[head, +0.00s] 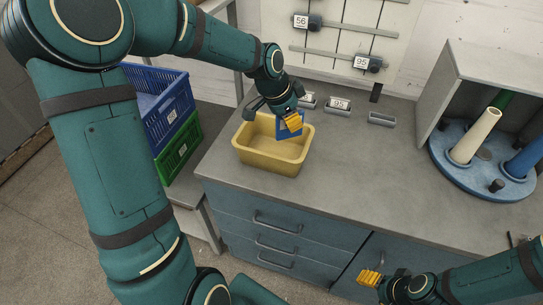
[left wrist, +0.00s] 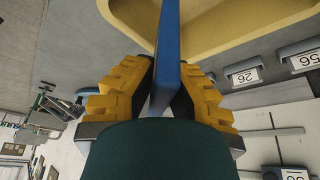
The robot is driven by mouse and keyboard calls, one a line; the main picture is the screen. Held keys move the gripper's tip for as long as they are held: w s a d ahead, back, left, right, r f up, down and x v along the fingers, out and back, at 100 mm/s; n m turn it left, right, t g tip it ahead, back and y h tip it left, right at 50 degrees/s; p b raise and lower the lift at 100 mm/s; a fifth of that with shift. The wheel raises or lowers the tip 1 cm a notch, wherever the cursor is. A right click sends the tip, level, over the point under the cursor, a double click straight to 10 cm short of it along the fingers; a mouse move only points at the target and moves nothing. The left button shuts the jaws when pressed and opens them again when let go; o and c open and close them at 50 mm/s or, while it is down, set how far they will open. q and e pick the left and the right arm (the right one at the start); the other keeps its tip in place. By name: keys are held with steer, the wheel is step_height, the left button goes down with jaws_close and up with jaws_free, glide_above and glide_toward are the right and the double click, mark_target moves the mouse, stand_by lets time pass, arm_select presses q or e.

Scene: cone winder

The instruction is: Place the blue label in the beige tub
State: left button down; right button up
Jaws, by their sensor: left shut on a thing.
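The blue label (head: 283,134) is a thin flat blue piece, and it shows edge-on in the left wrist view (left wrist: 168,50). My left gripper (head: 291,121) is shut on it with yellow fingers on both faces, which also show in the left wrist view (left wrist: 160,90). The beige tub (head: 268,167) stands on the grey counter. In the head view the label overlaps the tub's opening at the back right; its exact height above the rim is unclear. My right gripper (head: 370,277) is low in front of the cabinet, its yellow fingers seen small.
Small grey holders with number cards (head: 339,104) stand behind the tub. A round blue-grey base with cones (head: 476,150) is at the right. Blue (head: 160,115) and green (head: 180,150) crates stand left of the counter. The counter's middle is clear.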

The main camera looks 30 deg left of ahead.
arm_select(q)
steer(key=a+m+g+h+b, duration=0.1)
steer(key=a+m, duration=0.2)
steer(key=a, duration=0.2)
steer(key=b, duration=0.2)
glide_above(274, 146)
steer(key=s+d, duration=0.2)
steer(key=f, duration=1)
steer(key=shift+s+d+f, duration=0.1)
steer(key=shift+s+f, duration=0.05)
steer(key=shift+s, duration=0.05)
steer(key=shift+f, duration=0.15)
steer(key=c, duration=1.1)
jaws_free()
steer(key=shift+c, duration=0.2)
